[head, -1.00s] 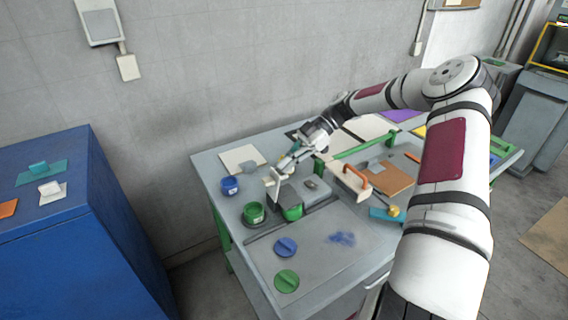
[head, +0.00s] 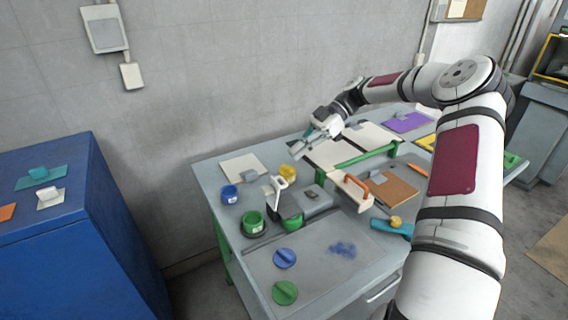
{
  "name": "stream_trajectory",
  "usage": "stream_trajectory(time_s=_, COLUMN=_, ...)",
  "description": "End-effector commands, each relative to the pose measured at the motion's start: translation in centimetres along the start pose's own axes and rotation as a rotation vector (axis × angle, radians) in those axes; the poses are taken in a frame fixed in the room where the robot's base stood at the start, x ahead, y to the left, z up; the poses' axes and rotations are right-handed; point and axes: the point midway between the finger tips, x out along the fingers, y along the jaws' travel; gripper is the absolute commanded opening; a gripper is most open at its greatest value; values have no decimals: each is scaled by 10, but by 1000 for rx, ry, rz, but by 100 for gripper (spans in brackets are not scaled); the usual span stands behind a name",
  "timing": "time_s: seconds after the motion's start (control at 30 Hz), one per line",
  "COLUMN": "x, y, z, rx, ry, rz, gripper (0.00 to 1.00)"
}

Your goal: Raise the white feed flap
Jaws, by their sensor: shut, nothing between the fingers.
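A small white upright piece (head: 273,186), which looks like the feed flap, stands at the left end of a dark grey block (head: 288,204) on the grey workbench (head: 345,215). It appears raised rather than flat, but it is too small to tell its exact angle. My gripper (head: 302,152) is shut and empty. It is above and behind the white piece, near the back edge of the bench, and apart from it.
A green bar (head: 360,156) and a cream block with an orange handle (head: 352,191) are to the right.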

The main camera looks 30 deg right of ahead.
Motion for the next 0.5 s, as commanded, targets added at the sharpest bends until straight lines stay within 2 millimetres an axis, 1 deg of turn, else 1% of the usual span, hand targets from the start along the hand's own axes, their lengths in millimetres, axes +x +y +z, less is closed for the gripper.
stream_trajectory(time_s=0.03, x=-7, y=2, z=2, rx=-1, ry=-1, rz=2, gripper=0)
stream_trajectory(time_s=0.1, x=-14, y=1, z=2, rx=-1, ry=0, rz=1, gripper=0)
stream_trajectory(time_s=0.2, x=-21, y=1, z=2, rx=0, ry=0, rz=1, gripper=0)
stream_trajectory(time_s=0.5, x=-24, y=0, z=1, rx=0, ry=1, rz=-1, gripper=0)
